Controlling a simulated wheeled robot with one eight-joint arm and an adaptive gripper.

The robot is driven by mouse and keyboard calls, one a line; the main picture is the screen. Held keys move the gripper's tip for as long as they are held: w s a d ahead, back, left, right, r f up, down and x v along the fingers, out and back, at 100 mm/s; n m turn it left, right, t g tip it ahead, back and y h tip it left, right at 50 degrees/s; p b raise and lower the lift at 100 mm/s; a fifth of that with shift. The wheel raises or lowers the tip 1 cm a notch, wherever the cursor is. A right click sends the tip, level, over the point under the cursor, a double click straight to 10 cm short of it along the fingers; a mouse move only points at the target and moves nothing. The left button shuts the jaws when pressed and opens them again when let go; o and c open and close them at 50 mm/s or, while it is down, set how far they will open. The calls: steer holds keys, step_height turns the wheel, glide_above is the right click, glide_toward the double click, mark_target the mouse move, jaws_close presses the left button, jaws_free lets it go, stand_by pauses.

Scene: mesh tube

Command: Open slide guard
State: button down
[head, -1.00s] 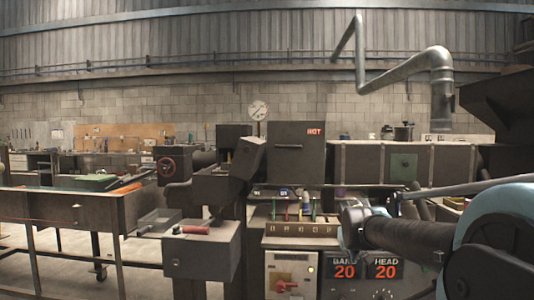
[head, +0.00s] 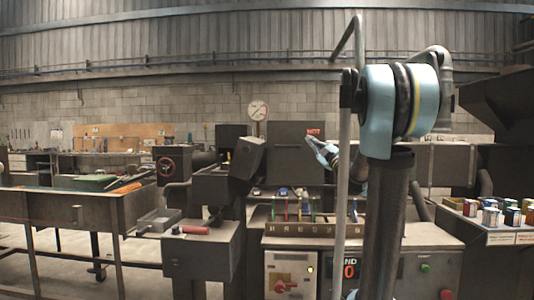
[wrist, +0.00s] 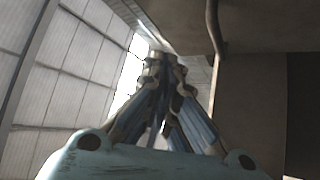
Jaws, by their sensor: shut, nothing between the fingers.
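A dark upright panel (head: 290,165) with a red HOT label stands at the middle of the machine in the head view. It looks like the slide guard, but I cannot be sure. It appears closed, and its right edge is partly hidden by my arm. My gripper (head: 314,145) is at the panel's upper right, pointing up and left, just below the label. I cannot tell whether it touches. In the wrist view my gripper (wrist: 163,62) has its fingers together and empty. A dark bar (wrist: 214,30), possibly a handle, runs beside the fingertips there, along a dark surface (wrist: 255,95).
A bench with slots and coloured-handled tools (head: 300,229) sits below the panel. A machine block with a red handle (head: 196,230) is at left. A shelf of small boxes and tins (head: 490,216) is at right. My arm hides part of the control panel.

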steer(key=s+a+f+n+g+y, duration=0.2)
steer(key=a+f+n+g+y, duration=0.15)
steer(key=n+g, duration=0.5)
steer(key=s+a+f+n+g+y, duration=0.3)
steer(key=f+n+g+y, duration=0.15)
steer(key=n+g, duration=0.45)
steer(key=a+r+g, duration=0.1)
steer(key=a+r, duration=0.4)
steer(key=a, duration=0.7)
steer(key=shift+w+a+m, duration=0.3)
steer(key=shift+w+m, duration=0.1)
steer(key=shift+m, duration=0.05)
